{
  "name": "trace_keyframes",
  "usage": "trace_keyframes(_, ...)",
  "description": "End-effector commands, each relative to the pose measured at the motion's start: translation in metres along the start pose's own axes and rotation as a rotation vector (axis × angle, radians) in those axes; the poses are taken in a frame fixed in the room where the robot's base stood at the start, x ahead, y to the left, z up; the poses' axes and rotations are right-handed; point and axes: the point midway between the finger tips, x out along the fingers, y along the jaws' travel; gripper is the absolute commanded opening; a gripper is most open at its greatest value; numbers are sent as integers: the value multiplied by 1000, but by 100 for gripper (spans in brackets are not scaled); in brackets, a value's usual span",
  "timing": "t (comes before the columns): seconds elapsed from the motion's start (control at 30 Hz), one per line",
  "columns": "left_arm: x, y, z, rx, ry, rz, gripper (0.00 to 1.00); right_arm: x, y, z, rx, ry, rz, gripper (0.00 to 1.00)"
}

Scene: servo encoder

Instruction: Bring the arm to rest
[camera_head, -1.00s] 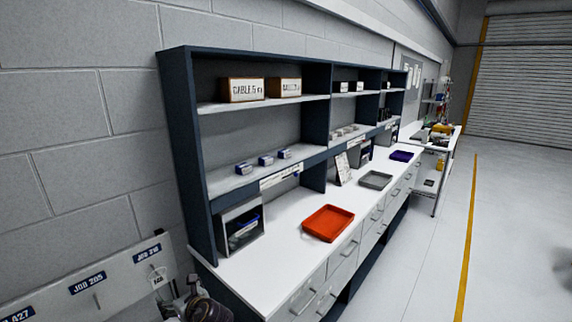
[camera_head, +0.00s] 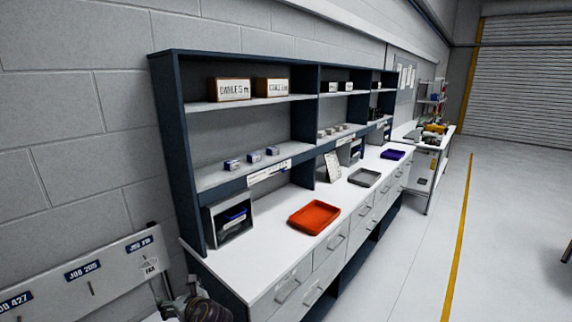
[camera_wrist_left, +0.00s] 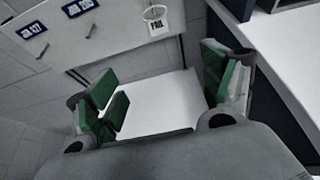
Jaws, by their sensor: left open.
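My left gripper (camera_wrist_left: 160,98) is open and empty in the left wrist view, with green pads on its fingers. White surface shows between the fingers. In the head view, part of my left arm and gripper (camera_head: 190,303) shows at the lower edge, left of the bench's near end, in front of the job board. My right gripper is not in view.
A white bench (camera_head: 270,252) with dark shelves runs along the wall. It holds a red tray (camera_head: 314,217), a grey tray (camera_head: 365,178) and a purple tray (camera_head: 393,155). A job-label board (camera_head: 110,262) stands at left. The floor (camera_head: 510,230) at right is largely clear.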

Motion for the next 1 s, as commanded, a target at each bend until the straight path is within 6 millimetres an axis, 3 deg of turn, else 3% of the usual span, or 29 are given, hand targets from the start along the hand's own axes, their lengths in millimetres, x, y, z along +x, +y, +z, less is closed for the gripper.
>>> trace_keyframes(0.17, 1, 0, -2, -2, 3, -1, 82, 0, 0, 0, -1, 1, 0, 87)
trace_keyframes(0.6, 13, -9, -48, -66, 67, -42, 82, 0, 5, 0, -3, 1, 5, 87)
trace_keyframes(0.83, 23, -14, -97, -138, 141, -73, 82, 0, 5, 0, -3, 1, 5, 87)
trace_keyframes(1.0, 32, -14, -159, -233, 239, -91, 82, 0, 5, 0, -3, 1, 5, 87)
